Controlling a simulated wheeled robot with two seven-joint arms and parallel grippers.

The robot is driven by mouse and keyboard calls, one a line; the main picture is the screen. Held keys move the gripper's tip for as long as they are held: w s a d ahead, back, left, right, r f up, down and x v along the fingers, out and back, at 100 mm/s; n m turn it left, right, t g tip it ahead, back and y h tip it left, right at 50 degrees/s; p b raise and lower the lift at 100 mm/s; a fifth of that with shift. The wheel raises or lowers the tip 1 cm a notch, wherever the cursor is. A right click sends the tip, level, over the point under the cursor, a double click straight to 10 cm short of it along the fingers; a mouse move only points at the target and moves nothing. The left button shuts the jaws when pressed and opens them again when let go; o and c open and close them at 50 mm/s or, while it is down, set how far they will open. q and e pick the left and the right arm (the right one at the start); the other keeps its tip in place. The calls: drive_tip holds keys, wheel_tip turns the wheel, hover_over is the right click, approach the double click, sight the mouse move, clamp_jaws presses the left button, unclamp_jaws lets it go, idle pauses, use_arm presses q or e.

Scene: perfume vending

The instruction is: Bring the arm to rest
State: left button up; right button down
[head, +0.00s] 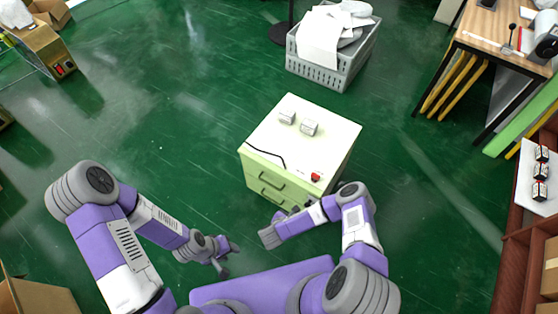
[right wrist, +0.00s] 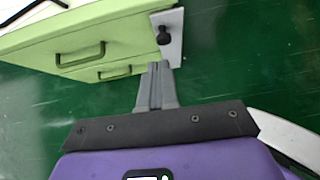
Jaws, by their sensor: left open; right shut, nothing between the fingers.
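My left arm comes in from the left in the head view. Its gripper (head: 222,266) is open and empty, low over the green floor. My right arm is folded inward in front of the cabinet. Its gripper (head: 270,236) is shut and empty, and the closed fingers also show in the right wrist view (right wrist: 156,88). The right gripper is close to the front of a pale green drawer cabinet (head: 300,145), seemingly apart from it.
The cabinet (right wrist: 60,45) has two handled drawers. Two small white boxes (head: 298,122) and a red item (head: 316,177) are on its top. A grey crate (head: 330,76) stands behind. A wooden table (head: 490,28) is at the right.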

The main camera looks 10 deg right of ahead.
drive_tip(key=w+a+r+n+t+y, duration=0.1)
drive_tip(key=a+r+n+y, duration=0.2)
drive_tip(key=n, duration=0.7)
drive_tip(key=w+a+r+n+y, duration=0.15)
drive_tip(key=a+n+y, duration=0.3)
drive_tip(key=n, duration=0.55)
drive_tip(key=s+r+n+g+y, duration=0.2)
drive_tip(key=s+n, duration=0.5)
drive_tip(key=n, duration=0.4)
drive_tip(key=s+r+n+g+y, duration=0.1)
drive_tip(key=s+r+n+g, duration=0.3)
drive_tip(key=n, duration=0.8)
drive_tip(key=s+r, duration=0.2)
drive_tip(key=s, duration=0.1)
drive_tip(key=shift+d+r+g+y, duration=0.3)
drive_tip(key=shift+d+g+y, duration=0.05)
drive_tip(key=shift+g, duration=0.05)
